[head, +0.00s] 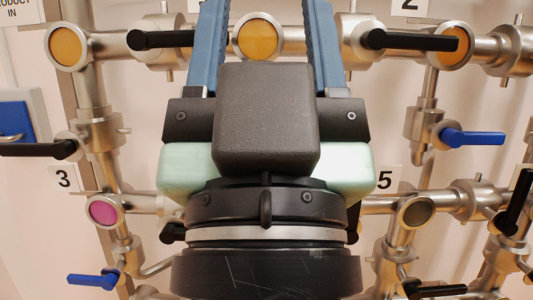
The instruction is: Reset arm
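My gripper (267,10) fills the middle of the head view, seen from behind and pointing up the picture. Its two blue fingers are wide apart, and their tips are cut off by the top edge. Nothing shows held between the visible parts of the fingers. A pipe with an orange round disc (258,37) shows in the gap behind them. The gripper body and wrist hide the middle of the pipework. Whether the fingers touch anything above the frame cannot be seen.
Steel pipes surround the gripper. Black-handled valves (160,39) (412,40) flank the fingers. Blue-handled valves (472,137) (94,280) sit right and lower left. Labels "3" (64,178) and "5" (385,180) stand either side. A pink disc (103,211) is at left.

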